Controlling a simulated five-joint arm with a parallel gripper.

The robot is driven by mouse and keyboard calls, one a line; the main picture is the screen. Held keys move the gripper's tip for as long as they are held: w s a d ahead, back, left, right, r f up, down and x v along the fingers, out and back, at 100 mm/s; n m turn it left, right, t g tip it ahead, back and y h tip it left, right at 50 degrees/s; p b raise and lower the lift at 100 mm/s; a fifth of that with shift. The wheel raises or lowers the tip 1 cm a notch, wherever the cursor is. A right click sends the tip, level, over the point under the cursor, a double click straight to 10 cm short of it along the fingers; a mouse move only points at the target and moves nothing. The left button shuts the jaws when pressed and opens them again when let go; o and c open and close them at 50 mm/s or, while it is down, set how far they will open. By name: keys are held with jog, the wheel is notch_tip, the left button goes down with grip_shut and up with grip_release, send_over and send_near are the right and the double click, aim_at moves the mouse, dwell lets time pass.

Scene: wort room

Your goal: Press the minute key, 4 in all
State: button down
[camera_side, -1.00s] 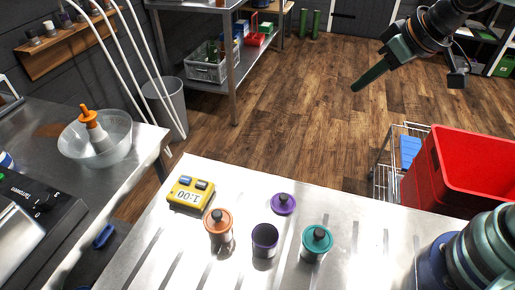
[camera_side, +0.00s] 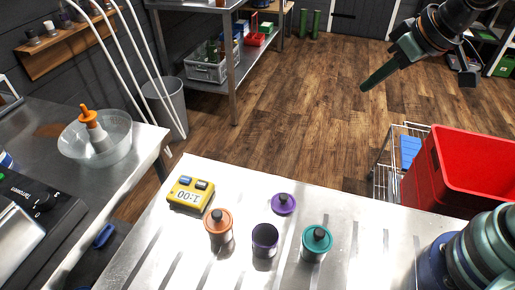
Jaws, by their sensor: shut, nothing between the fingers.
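A yellow timer (camera_side: 184,204) lies on the steel table at its far left part. Its display (camera_side: 187,194) appears upside down in this view and seems to read 1:00. Two keys, one blue (camera_side: 186,180) and one dark (camera_side: 202,185), sit along its far edge; I cannot tell which is the minute key. My gripper (camera_side: 364,88) is shut and empty, high at the upper right, with its green fingers pointing down and left. It is well apart from the timer.
An orange-lidded jar (camera_side: 218,226), an open purple jar (camera_side: 264,240), its purple lid (camera_side: 284,204) and a teal-lidded jar (camera_side: 316,243) stand right of the timer. A red crate (camera_side: 470,165) is beyond the table's right side. The table's front middle is clear.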

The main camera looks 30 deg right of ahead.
jog(key=w+a+f+n+y, duration=0.1)
jog(key=a+f+n, duration=0.1)
jog(key=a, duration=0.6)
jog(key=w+a+f+n+y, duration=0.2)
jog(key=a+f, duration=0.2)
jog(key=a, duration=0.5)
jog(key=w+a+f+n+y, duration=0.1)
jog(key=a+f+n, duration=0.1)
jog(key=a, duration=0.7)
jog(key=shift+w+f+n+t+y, duration=0.3)
jog(key=shift+f+n+t+y, duration=0.1)
jog(key=shift+f, duration=0.4)
jog(key=shift+a, duration=0.1)
send_over(198, 181)
jog(key=s+d, duration=0.2)
notch_tip(198, 181, down, 7)
jog(key=shift+s+a+f, duration=0.15)
jog(key=shift+f, duration=0.05)
notch_tip(198, 181, down, 2)
jog(key=shift+f, duration=0.85)
